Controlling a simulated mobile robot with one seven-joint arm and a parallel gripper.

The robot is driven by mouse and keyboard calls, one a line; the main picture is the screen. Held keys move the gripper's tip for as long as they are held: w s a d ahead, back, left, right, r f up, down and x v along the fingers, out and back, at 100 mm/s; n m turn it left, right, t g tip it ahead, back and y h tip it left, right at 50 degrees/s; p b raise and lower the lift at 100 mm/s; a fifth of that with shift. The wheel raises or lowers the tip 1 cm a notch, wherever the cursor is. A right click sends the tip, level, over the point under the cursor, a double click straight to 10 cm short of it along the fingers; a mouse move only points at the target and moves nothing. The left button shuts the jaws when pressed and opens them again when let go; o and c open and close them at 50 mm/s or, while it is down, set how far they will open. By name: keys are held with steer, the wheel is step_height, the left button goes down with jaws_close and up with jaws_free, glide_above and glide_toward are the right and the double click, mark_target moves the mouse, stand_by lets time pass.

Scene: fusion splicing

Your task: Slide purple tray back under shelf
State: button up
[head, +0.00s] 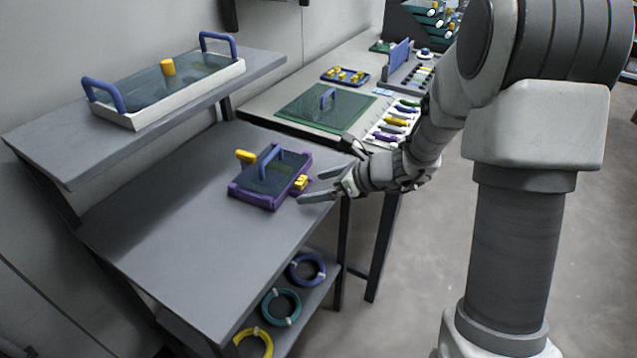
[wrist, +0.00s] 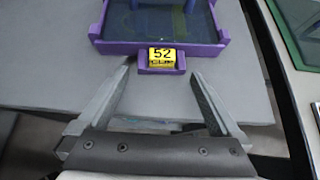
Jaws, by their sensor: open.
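The purple tray (head: 258,201) lies on the grey table surface below the raised shelf (head: 70,150). It has a dark clear cover with a blue handle (head: 270,155) and a yellow block at its far-left edge. A purple tab with a yellow label reading 52 (head: 300,183) sticks out on its near side; this label also shows in the wrist view (wrist: 162,57). My gripper (head: 320,187) is open beside the tray's right side. In the wrist view my gripper (wrist: 165,78) has its fingers spread on either side of the tab, with visible gaps.
A white tray with blue handles (head: 140,118) stands on the raised shelf. Coiled cables (head: 280,306) sit on the lower shelf. A second table with a green mat (head: 300,107) and colourful parts stands behind. The grey surface left of the purple tray (head: 165,220) is clear.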

mark_target(271, 167)
steer(key=shift+a+f, duration=0.1)
steer(key=shift+a, duration=0.05)
stand_by(0.3)
steer(key=shift+w+a, duration=0.8)
steer(key=shift+a, duration=0.35)
